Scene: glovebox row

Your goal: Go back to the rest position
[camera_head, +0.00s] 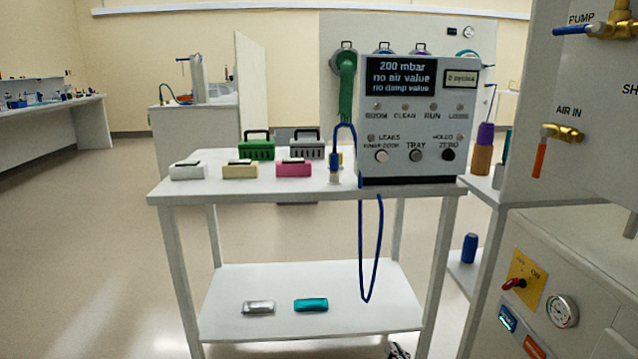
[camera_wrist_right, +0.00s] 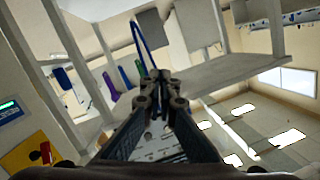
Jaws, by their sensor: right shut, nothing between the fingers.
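My right gripper (camera_head: 398,351) just shows at the bottom edge of the head view, low in front of the trolley's lower shelf. In the right wrist view my right gripper (camera_wrist_right: 163,88) fills the middle, with its fingers together and nothing held between them. It looks apart from the trolley and the cabinet. My left gripper is in neither view.
A white trolley (camera_head: 300,192) carries a control box (camera_head: 412,120) and several small blocks. A blue cable (camera_head: 362,270) hangs in a loop from it. A cabinet (camera_head: 575,240) with valves and a gauge stands close on the right. Open floor (camera_head: 90,240) lies left.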

